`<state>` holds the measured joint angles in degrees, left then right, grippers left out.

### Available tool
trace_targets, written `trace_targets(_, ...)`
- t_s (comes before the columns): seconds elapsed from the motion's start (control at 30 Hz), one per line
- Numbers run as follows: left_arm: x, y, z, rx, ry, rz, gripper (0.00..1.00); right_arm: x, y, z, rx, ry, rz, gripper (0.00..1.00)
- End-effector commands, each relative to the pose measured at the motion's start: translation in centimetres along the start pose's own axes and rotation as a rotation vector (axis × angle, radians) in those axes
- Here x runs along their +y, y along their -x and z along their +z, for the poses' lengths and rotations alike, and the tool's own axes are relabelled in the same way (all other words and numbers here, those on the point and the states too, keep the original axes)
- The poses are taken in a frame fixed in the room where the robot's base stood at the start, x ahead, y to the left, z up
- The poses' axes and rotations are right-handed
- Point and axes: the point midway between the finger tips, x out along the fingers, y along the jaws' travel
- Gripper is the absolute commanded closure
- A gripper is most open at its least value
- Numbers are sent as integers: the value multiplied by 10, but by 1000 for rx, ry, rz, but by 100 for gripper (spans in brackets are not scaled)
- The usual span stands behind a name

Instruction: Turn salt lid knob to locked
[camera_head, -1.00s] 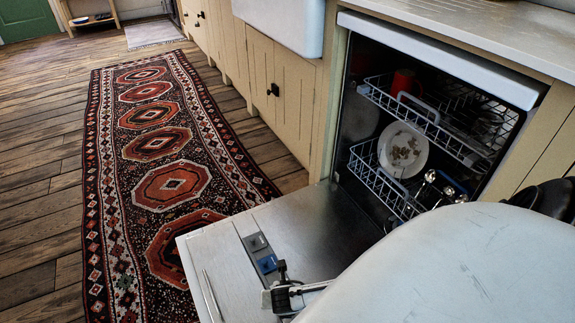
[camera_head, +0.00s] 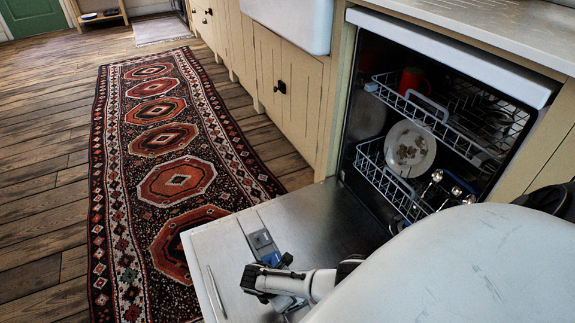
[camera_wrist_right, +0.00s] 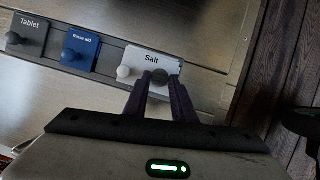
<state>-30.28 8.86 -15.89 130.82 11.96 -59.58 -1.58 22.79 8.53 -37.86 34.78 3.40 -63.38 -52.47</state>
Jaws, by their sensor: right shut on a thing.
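The salt lid (camera_wrist_right: 165,68), a white plate marked "Salt", is on the lid strip of the open dishwasher door. A pale round knob (camera_wrist_right: 123,72) sits at its left end, apart from my fingers. My right gripper (camera_wrist_right: 160,82) is shut on a dark round knob (camera_wrist_right: 160,75) at the lid's lower edge, with its fingertips on either side. In the head view my right arm reaches over the door, and my wrist and gripper largely hide the salt lid there. The knob's turned angle cannot be read. My left gripper is not in view.
The blue rinse aid lid (camera_wrist_right: 81,50) and grey tablet lid (camera_wrist_right: 26,34) lie left of the salt lid. The open door (camera_head: 222,258) extends from the dishwasher, whose racks hold a plate (camera_head: 410,148) and a red mug (camera_head: 411,80). A patterned rug (camera_head: 170,180) lies alongside.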

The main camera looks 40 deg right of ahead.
Motion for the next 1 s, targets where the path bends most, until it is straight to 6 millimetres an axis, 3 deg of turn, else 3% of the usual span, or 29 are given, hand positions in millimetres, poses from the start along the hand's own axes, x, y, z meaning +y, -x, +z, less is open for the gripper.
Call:
trace_targets(0.33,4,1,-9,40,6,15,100,1,-1,0,-1,-138,-59,99)
trace_targets(0.9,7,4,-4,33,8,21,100,1,-1,1,-2,-164,-70,99)
trace_targets(0.93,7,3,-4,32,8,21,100,1,-1,1,-2,-164,-70,73)
trace_targets(1.0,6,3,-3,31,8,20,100,1,-1,1,-1,-164,-70,61)
